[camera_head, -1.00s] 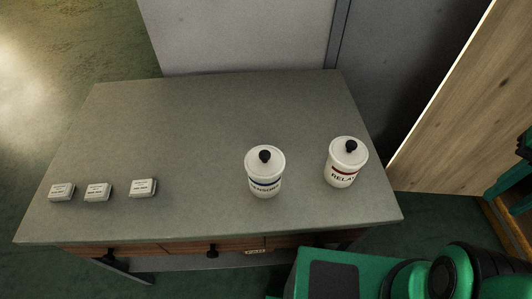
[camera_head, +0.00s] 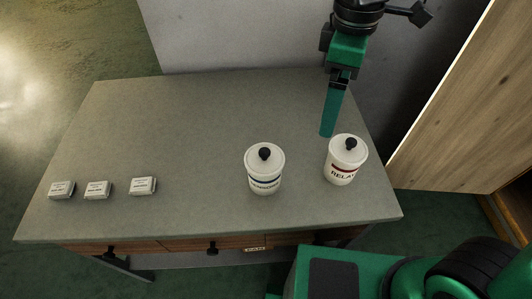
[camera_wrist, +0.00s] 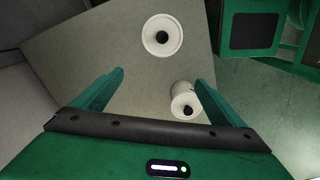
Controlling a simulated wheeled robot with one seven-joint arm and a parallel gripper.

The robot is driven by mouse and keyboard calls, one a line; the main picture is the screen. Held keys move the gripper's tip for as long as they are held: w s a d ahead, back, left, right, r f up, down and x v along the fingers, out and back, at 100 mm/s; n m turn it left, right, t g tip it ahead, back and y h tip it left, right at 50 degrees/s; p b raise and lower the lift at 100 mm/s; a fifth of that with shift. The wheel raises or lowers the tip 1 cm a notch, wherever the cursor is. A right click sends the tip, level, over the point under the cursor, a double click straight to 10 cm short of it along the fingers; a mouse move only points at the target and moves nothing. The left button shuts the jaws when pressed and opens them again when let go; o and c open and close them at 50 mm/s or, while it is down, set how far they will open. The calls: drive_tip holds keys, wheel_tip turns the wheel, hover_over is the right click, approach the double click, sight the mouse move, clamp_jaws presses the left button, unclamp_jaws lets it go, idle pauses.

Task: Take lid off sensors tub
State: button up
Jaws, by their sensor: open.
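The sensors tub (camera_head: 265,180) is a white pot with a blue band, upright on the grey table. Its white lid (camera_head: 256,158) with a black knob is on. The lid also shows in the wrist view (camera_wrist: 176,106), partly hidden by the right finger. My gripper (camera_head: 328,132) is above the table, right of the sensors tub and close to the relay tub in the picture. It is open and empty, with both fingers spread in the wrist view (camera_wrist: 160,76).
The relay tub (camera_head: 340,176), white with a red band and a black-knobbed lid, stands right of the sensors tub. Several small white labelled boxes (camera_head: 97,190) lie at the table's left. The table (camera_head: 190,120) is clear in the middle. A wooden panel (camera_head: 455,110) rises at the right.

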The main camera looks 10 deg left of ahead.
drive_tip(key=s+a+n, duration=0.6)
drive_tip(key=a, duration=0.6)
hover_over(264, 151)
wheel_tip(264, 151, down, 4)
drive_tip(key=shift+f, duration=3.2)
drive_tip(key=c, duration=1.1)
